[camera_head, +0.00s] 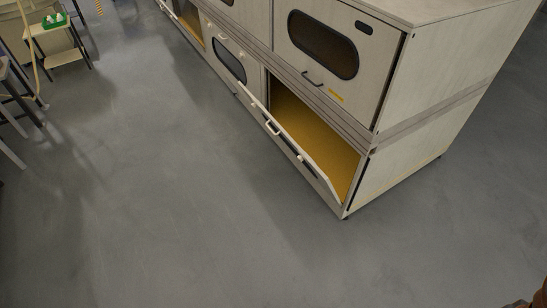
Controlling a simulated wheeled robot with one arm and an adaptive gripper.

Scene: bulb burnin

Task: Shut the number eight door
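A pale cabinet bank (420,115) with two rows of doors stands at the upper right. The lower compartment at its near right end is open and shows a yellow-brown interior (312,130). I cannot read a number eight on any door. The upper door (350,75) above it is shut, with a dark oval window, a handle and a small yellow label. My gripper is not in view.
Another lower compartment (190,18) farther along the bank also looks open. Beside it, a lower door (228,62) with an oval window is shut. A small table (58,58) with a green tray (55,20) stands at upper left. The grey floor before the cabinets is clear.

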